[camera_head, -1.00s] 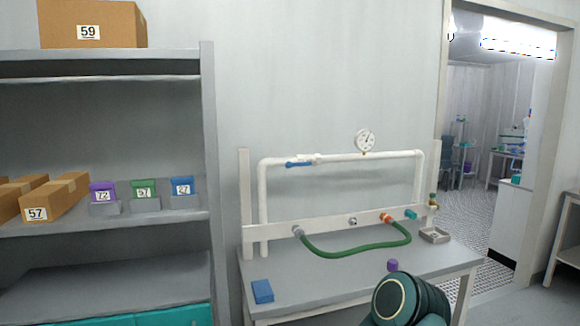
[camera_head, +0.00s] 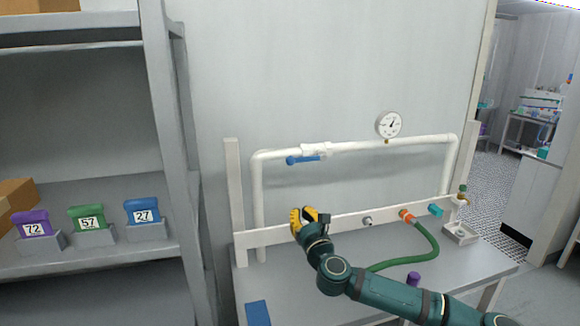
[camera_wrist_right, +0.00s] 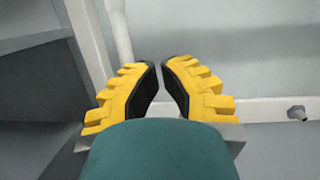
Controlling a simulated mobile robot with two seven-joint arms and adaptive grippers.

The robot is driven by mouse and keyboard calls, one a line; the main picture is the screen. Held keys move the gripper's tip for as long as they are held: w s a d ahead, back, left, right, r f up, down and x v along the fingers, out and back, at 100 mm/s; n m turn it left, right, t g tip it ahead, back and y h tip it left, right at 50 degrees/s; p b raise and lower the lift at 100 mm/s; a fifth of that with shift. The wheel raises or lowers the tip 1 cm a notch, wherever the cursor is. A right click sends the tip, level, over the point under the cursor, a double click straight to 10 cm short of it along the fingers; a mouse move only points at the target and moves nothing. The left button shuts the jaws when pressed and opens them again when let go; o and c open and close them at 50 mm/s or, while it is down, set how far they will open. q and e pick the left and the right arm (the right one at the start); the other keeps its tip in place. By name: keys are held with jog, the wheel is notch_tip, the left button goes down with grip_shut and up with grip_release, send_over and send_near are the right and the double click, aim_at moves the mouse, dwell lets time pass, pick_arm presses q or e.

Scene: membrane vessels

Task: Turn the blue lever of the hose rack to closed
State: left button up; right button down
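The blue lever (camera_head: 305,160) sits on the white pipe of the hose rack (camera_head: 375,147), near its upper left corner. It lies roughly along the pipe, just below a white valve body (camera_head: 314,149). My right gripper (camera_head: 306,212) is below the lever, in front of the rack's lower white board, and apart from the lever. In the right wrist view its yellow fingers (camera_wrist_right: 161,68) have black pads and a narrow gap between their tips, with nothing held. The lever is not seen in that view. My left gripper is out of view.
A gauge (camera_head: 388,125) tops the pipe. The green hose (camera_head: 424,247) is partly hidden by my right arm. A blue block (camera_head: 258,313) and a purple piece (camera_head: 413,279) are on the table (camera_head: 470,268). A shelf (camera_head: 175,170) stands at left.

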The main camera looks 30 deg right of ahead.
aim_at(307, 159)
jog(key=w+d+r+m+h+p, duration=0.1)
jog(key=w+d+r, duration=0.3)
jog(key=w+r, duration=0.4)
jog(key=shift+w+d+p, duration=0.35)
jog(key=shift+w+d, duration=0.05)
jog(key=shift+w, duration=0.2)
jog(key=shift+m, duration=0.3)
